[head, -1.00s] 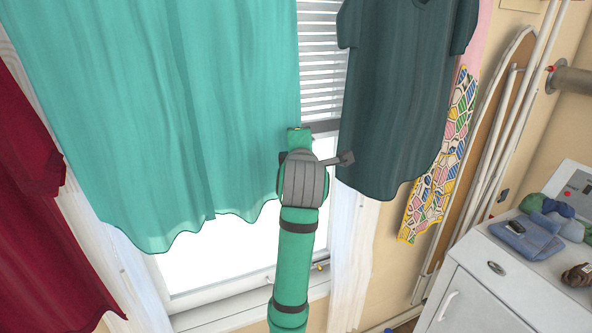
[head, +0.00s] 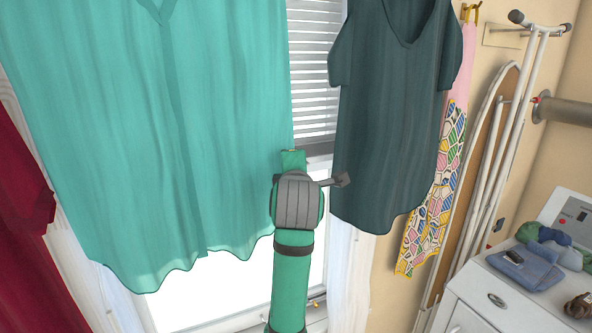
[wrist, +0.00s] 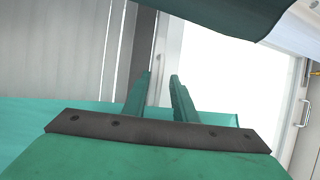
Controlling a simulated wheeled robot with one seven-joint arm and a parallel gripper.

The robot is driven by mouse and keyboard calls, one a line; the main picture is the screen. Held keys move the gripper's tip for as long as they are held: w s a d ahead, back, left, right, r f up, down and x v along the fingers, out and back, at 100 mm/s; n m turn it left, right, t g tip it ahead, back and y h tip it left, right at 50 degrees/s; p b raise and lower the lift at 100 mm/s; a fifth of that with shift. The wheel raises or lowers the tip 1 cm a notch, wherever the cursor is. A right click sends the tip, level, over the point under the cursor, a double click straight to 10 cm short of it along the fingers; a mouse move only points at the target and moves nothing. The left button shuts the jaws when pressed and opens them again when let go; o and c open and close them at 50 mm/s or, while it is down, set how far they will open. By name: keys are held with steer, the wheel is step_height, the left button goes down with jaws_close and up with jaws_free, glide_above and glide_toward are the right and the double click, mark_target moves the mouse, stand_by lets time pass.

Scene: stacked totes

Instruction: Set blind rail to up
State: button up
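The blind rail (head: 319,149) is a dark grey bar under the white slatted blind (head: 314,75), in the gap between two hanging shirts in the head view. The shirts hide parts of the blind and rail. The rail also shows upright in the wrist view (wrist: 143,45), with pale slats to its left. My gripper (wrist: 160,77) has two green fingers apart, with nothing seen between them. The left fingertip overlaps the rail's edge in the wrist view; I cannot tell whether they touch.
A teal shirt (head: 120,120) hangs left of my arm, a dark green shirt (head: 390,120) right of it. A maroon cloth (head: 35,220) is at far left. Ironing board (head: 490,160) and white cabinet (head: 480,300) stand at right. Bright window glass lies below the rail.

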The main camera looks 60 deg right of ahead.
steer(key=v, duration=1)
steer(key=shift+s+a, duration=0.2)
steer(key=shift+a, duration=0.15)
